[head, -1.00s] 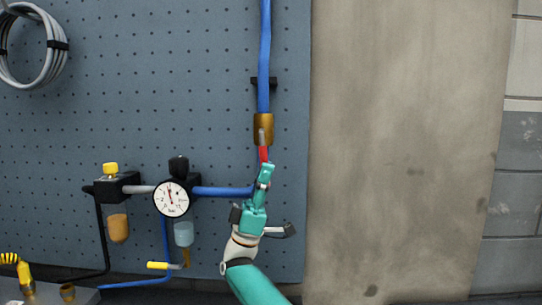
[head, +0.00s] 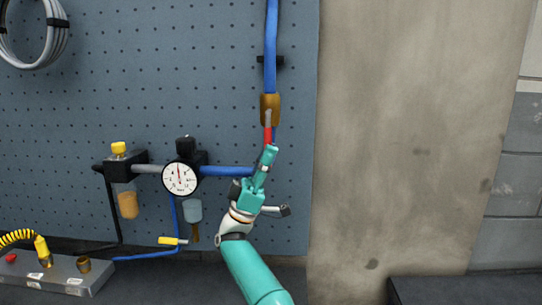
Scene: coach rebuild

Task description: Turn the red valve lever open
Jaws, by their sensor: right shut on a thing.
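The red valve lever (head: 268,134) hangs down from the brass valve body (head: 270,107), in line with the vertical blue pipe on the pegboard. My right gripper (head: 270,152) reaches up from below and is shut on the lever's lower end. The fingers hide that end of the lever. My left gripper is not in view.
A round pressure gauge (head: 179,179) sits left of my right gripper, with a blue pipe (head: 226,171) running from it toward the valve line. A yellow-handled valve (head: 170,241) is lower left. A grey box (head: 62,275) stands at bottom left. A bare concrete pillar (head: 415,150) is right.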

